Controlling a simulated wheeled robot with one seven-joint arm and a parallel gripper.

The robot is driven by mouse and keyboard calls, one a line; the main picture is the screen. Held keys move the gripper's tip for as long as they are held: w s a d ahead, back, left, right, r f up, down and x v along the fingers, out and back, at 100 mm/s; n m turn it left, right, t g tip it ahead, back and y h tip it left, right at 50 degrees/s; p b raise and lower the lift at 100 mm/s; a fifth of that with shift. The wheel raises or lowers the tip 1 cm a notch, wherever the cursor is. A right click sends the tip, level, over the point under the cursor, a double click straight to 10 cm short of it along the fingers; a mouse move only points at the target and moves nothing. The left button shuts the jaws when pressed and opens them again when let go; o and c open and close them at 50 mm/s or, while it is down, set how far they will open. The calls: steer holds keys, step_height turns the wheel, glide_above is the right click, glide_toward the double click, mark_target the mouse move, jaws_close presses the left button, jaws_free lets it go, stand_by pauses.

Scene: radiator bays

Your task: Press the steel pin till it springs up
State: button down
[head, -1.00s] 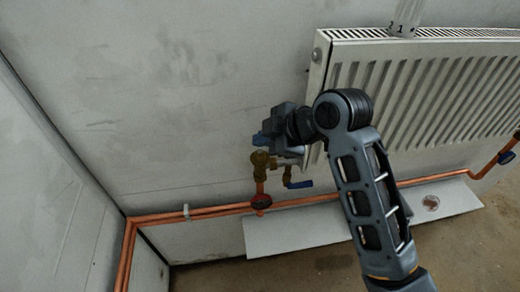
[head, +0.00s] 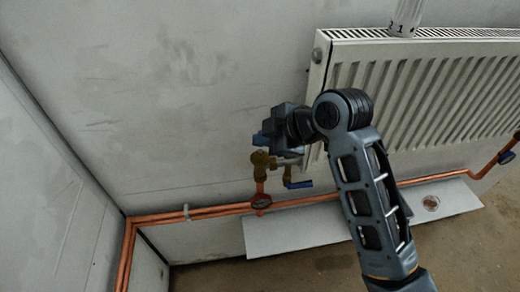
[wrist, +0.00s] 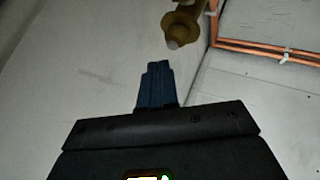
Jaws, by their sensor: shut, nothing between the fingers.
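The steel pin (wrist: 173,44) shows in the wrist view as a small pale tip on the end of a brass valve body (wrist: 183,24). The brass valve also shows in the head view (head: 260,159), at the radiator's lower left; the pin cannot be made out there. My gripper (wrist: 157,66) has its blue fingers shut with nothing between them. In the wrist view the fingertips lie below and left of the pin, with a visible gap. In the head view my gripper (head: 262,139) is just above the brass valve, partly hidden by my wrist.
The white radiator (head: 425,90) hangs right of the valve, close to my arm. Copper pipes (head: 320,199) run low along the wall. The wall to the left is bare.

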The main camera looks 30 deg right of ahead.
steer(key=shift+f, duration=0.45)
steer(key=shift+f+b, duration=0.35)
steer(key=shift+b, duration=0.05)
stand_by(0.8)
steer(key=shift+r, duration=0.1)
steer(key=shift+r+p, duration=0.7)
step_height(320, 180, up, 5)
steer(key=p, duration=0.4)
stand_by(1.0)
